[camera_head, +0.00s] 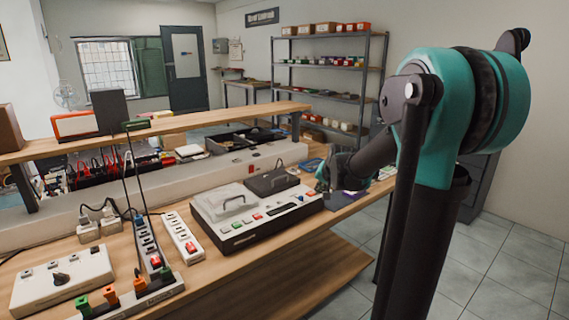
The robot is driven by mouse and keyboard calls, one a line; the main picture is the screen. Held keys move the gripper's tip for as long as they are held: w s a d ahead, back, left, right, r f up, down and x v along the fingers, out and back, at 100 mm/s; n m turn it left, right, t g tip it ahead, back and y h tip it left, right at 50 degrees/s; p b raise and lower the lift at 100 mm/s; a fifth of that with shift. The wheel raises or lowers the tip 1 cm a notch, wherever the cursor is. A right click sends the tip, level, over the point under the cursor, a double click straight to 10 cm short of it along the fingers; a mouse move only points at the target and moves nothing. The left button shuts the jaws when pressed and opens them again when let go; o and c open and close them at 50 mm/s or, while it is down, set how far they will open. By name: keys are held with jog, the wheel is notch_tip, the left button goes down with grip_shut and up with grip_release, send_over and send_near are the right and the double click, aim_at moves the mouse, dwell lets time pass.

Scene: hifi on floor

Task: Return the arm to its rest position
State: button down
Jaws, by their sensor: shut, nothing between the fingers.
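My arm reaches in from the right of the head view, with a large teal joint high up and a dark link running down and left. My gripper (324,186) is at the far end of that link, small and dark, beside the right end of the white device on the bench. It is shut, with nothing seen in it. Its fingertips are hard to make out, and I cannot tell whether it touches anything.
The wooden workbench (310,259) holds a white device with buttons (250,222), power strips (181,237) and a white box with a knob (62,281). A raised shelf (190,136) runs behind. A storage rack (330,88) stands farther back. Tiled floor (497,270) is clear at right.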

jog(key=s+f+n+g, duration=0.1)
jog(key=s+f, duration=0.3)
jog(key=s, duration=0.6)
jog(key=s+d+f+n+g+h, duration=0.1)
jog(key=s+f, duration=0.3)
jog(key=s, duration=0.6)
jog(key=s+d+f+n+g, duration=0.1)
jog(key=s+f+n, duration=0.2)
jog(key=s, duration=0.7)
notch_tip(320, 180, down, 2)
jog(key=shift+s+d+f, duration=0.1)
jog(key=shift+s+d, duration=0.1)
jog(key=shift+s, duration=0.15)
